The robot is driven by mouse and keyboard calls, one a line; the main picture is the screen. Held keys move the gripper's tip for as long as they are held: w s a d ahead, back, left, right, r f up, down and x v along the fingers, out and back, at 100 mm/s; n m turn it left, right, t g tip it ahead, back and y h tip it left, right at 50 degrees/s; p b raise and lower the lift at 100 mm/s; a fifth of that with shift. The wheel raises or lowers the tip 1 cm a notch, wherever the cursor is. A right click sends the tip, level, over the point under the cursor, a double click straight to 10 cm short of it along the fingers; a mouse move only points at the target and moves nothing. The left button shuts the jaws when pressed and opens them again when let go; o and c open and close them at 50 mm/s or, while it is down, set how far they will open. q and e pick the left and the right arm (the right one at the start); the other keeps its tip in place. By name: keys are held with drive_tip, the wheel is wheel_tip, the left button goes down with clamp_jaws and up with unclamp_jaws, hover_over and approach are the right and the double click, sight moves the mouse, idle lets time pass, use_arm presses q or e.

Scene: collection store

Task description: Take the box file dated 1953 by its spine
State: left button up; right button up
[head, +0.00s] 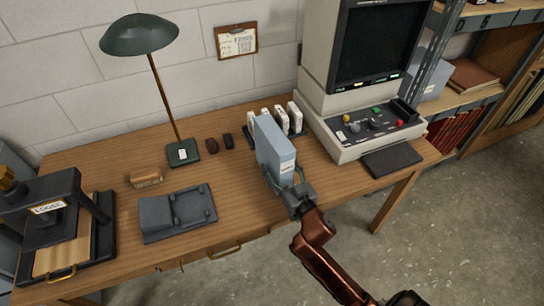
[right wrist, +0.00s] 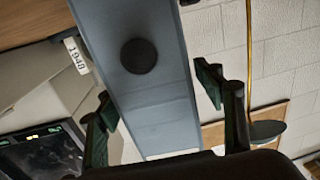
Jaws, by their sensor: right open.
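A tall blue-grey box file (head: 272,141) stands upright on the desk, its spine towards me. A white label sits on the spine; its date is too small to read. My right gripper (head: 287,181) is open at the lower spine, one finger on either side of the file. In the right wrist view the spine (right wrist: 153,103) with its dark round finger hole lies between the open fingers (right wrist: 155,86). A gap shows at the right finger; contact at the left one is unclear. My left gripper is not in view.
Several white files (head: 281,118) stand just behind. A label reading 1948 (right wrist: 76,55) shows beside the file in the wrist view. A console with a screen (head: 375,125) stands right, a lamp (head: 184,152) and dark tray (head: 176,212) left.

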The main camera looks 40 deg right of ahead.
drive_tip(key=shift+w, duration=0.2)
drive_tip(key=shift+c, duration=0.5)
drive_tip(key=shift+r, duration=0.15)
clamp_jaws()
